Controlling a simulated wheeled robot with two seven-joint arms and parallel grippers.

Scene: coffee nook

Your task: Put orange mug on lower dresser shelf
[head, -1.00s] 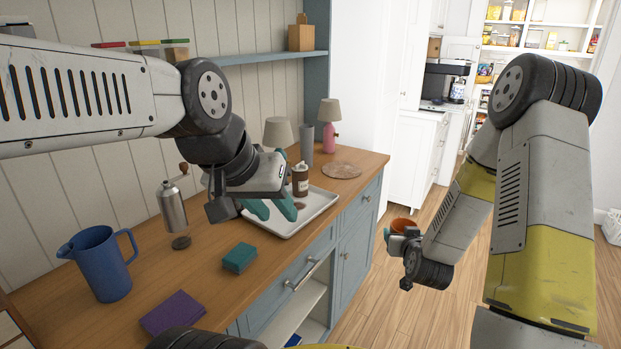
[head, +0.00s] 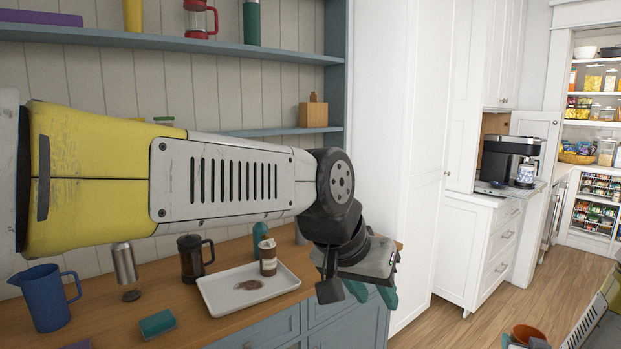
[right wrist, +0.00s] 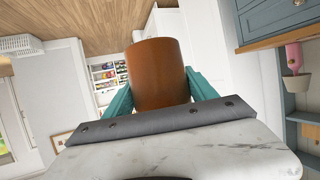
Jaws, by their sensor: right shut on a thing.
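The orange mug (head: 527,333) shows at the bottom right of the head view, its lower part cut off by the frame. In the right wrist view the mug (right wrist: 157,72) sits between the teal fingers of my right gripper (right wrist: 160,95), which is shut on it. The blue-grey dresser (head: 262,331) with a wooden top is at the lower middle of the head view. Its open lower shelf is out of view. My left gripper (head: 372,292) hangs by the dresser's right front corner and holds nothing that I can see. Its finger gap is unclear.
On the dresser top stand a blue pitcher (head: 44,297), a French press (head: 195,259), a green sponge (head: 157,323) and a white tray (head: 208,292) with a brown-and-white cup (head: 267,258). A tall white cabinet (head: 400,150) stands right of it. Wooden floor (head: 462,335) is clear.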

